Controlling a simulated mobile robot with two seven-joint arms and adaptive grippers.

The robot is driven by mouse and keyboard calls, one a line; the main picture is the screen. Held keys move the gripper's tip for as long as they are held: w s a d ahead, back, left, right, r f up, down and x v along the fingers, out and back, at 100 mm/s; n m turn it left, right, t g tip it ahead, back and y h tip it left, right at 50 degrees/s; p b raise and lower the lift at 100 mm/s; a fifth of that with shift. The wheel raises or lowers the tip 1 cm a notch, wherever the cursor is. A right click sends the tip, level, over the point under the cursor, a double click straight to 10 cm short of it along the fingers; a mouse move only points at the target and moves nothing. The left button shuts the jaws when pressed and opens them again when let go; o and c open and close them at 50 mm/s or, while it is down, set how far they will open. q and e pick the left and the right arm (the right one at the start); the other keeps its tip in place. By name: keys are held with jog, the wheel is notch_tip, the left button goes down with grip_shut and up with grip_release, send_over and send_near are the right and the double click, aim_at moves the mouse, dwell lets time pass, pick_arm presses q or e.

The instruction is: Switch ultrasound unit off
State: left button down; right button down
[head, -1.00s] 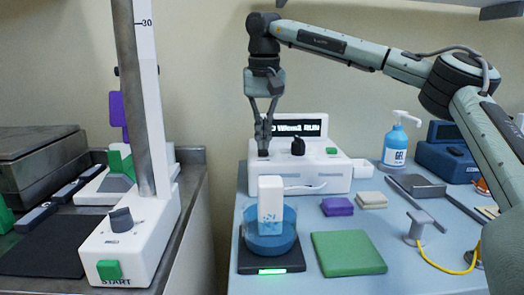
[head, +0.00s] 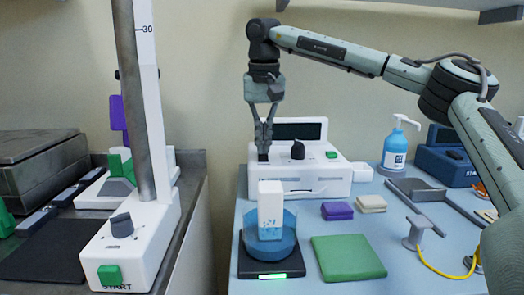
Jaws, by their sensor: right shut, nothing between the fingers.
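The ultrasound unit (head: 320,178) is a white box at the back of the blue table, left of centre. It has a black knob (head: 298,150), a green button (head: 331,155) and a raised display (head: 300,131) that is dark. My right gripper (head: 264,148) is shut and empty, pointing down at the left end of the unit's top. Its fingertips are at a small dark part there, which they partly hide; I cannot tell whether they touch it. My left gripper is not in view.
In front of the unit, a blue bowl (head: 284,247) with a white bottle (head: 270,205) stands on a black scale (head: 252,269). A green pad (head: 347,258) and purple block (head: 336,211) lie right of it. A blue gel pump bottle (head: 396,145) stands behind.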

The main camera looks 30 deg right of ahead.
aim_at(263, 157)
jog(key=shift+r+p, duration=1.35)
jog(key=shift+r, duration=1.7)
jog(key=shift+f, duration=0.1)
